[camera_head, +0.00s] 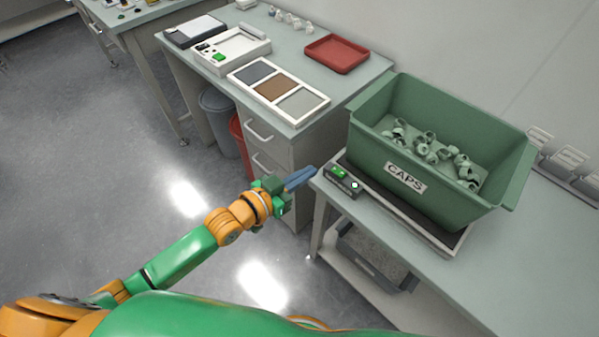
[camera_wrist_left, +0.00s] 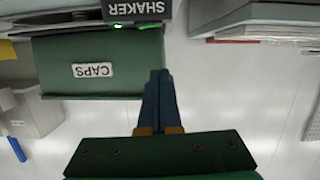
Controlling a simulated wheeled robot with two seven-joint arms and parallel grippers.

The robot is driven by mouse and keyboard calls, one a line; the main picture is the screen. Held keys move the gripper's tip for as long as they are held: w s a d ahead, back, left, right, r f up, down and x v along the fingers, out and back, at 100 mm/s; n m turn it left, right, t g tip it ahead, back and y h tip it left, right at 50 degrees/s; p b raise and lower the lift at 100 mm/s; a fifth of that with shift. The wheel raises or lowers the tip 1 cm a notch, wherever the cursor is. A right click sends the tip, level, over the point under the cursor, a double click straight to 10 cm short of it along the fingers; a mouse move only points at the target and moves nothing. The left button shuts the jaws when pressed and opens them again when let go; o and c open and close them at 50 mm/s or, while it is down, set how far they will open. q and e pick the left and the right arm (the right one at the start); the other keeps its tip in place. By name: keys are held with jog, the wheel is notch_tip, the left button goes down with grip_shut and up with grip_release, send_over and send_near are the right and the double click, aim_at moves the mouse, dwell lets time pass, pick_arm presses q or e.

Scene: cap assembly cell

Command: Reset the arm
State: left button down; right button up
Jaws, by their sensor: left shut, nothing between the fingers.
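My left arm, green and orange, comes in from the left in the head view. Its gripper (camera_head: 301,177) is shut and empty, with the blue fingers together just left of the table corner by the shaker's control box. In the left wrist view the same gripper (camera_wrist_left: 158,76) shows its two blue fingers closed side by side, with nothing between them. My right gripper is not in view.
A green bin labelled CAPS (camera_head: 437,200) holds several caps on the shaker (camera_head: 342,181). A side table carries a red tray (camera_head: 336,53) and a three-panel board (camera_head: 279,90). A grey bin (camera_head: 218,103) stands below. The floor around my left arm is clear.

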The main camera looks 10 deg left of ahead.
pick_arm(q)
jog(key=shift+v, duration=1)
jog(key=shift+w+f, duration=0.1)
jog(key=s+a+f+n+g+y, duration=0.15)
jog(key=a+f, duration=0.25)
jog(key=f, duration=0.4)
jog(key=s+a+f+n+g+y, duration=0.1)
jog(key=s+a+f+y, duration=0.2)
jog(key=f, duration=0.4)
jog(key=s+a+f+n+g+y, duration=0.1)
jog(key=s+a+f+y, duration=0.25)
jog(key=f, duration=0.45)
jog(key=s+a+f+g, duration=0.1)
jog(key=s+f+g, duration=0.3)
jog(key=s, duration=0.8)
jog(key=s+a+f+g+y, duration=0.1)
jog(key=s+f+g, duration=0.2)
jog(key=s+f, duration=0.5)
jog(key=s, duration=0.4)
jog(key=shift+s+f+n+g, duration=0.2)
jog(key=shift+s+n+g, duration=0.15)
jog(key=shift+s, duration=0.05)
jog(key=shift+a, duration=0.1)
dwell(0.7)
